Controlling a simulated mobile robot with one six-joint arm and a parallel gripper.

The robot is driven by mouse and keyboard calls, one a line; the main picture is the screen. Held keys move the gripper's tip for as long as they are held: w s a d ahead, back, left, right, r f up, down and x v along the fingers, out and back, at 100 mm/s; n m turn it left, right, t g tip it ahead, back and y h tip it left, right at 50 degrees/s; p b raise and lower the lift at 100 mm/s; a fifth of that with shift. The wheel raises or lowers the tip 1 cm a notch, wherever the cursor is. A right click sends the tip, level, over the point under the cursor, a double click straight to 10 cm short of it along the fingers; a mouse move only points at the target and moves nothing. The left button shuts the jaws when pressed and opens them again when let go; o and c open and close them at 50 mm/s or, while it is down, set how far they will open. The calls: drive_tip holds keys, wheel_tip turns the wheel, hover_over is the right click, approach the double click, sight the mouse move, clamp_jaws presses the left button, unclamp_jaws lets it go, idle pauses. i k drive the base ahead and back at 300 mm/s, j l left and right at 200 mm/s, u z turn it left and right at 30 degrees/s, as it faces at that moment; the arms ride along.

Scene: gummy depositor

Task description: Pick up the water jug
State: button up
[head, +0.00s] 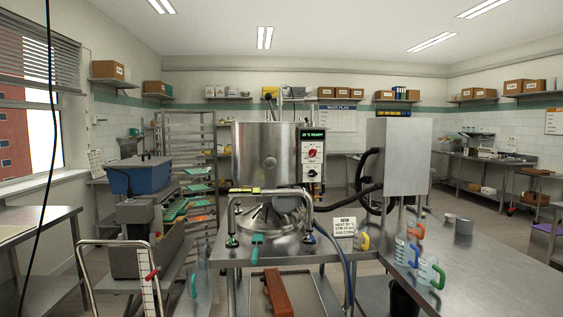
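Several clear jugs stand on the steel table at the right. One has a green handle (437,275), one a blue handle (413,255), one an orange handle (417,231) and one a yellow handle (364,241). The green-handled and blue-handled jugs show faint measuring marks and stand nearest the front. I cannot tell from this view which one is the water jug, or whether any holds liquid. My gripper is not in view.
A steel depositor (266,153) with a control panel stands in the middle, behind a metal rail. A grey cylindrical container (464,226) sits behind the jugs. The right table (490,275) is largely bare. A tray rack (190,135) stands left of the machine.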

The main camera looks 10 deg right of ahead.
sight(406, 253)
drive_tip(key=i+l+z, duration=0.35)
drive_tip(key=i, duration=0.65)
drive_tip(key=i+z, duration=0.3)
drive_tip(key=i, duration=0.7)
